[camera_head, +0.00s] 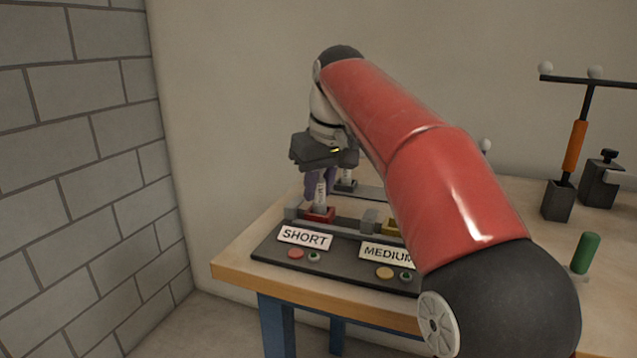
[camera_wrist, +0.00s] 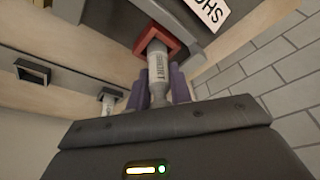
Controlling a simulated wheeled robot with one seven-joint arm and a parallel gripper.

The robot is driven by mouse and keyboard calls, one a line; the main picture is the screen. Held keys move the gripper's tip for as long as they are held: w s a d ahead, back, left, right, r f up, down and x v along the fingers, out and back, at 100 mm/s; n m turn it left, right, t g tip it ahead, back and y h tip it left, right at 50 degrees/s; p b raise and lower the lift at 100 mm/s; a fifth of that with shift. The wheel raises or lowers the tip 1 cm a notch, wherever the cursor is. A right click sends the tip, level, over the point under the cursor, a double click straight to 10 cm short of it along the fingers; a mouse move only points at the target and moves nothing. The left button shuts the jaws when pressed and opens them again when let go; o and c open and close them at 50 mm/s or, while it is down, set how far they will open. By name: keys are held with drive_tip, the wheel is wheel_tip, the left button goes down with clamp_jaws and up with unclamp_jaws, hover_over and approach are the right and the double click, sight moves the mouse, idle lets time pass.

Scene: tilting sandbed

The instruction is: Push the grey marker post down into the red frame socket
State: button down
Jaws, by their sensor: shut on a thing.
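The grey marker post (camera_head: 321,194) stands upright at the red frame socket (camera_head: 319,215), behind the SHORT label. In the wrist view the lettered post (camera_wrist: 158,68) has its end at the opening of the red frame (camera_wrist: 172,46). How deep it sits inside cannot be told. My gripper (camera_head: 320,183) points down over the socket, its purple fingers on either side of the post. It is shut on the post, and in the wrist view the fingers (camera_wrist: 160,88) flank the post's upper part.
A second pale post (camera_head: 347,177) stands in a dark socket behind. The dark board carries the SHORT (camera_head: 304,238) and MEDIUM (camera_head: 385,254) labels, with round buttons in front. My red arm covers the board's right part. A green cylinder (camera_head: 586,253) and an orange-handled stand (camera_head: 574,147) are at right.

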drive_tip(key=shift+f, duration=0.2)
drive_tip(key=c, duration=1.2)
unclamp_jaws()
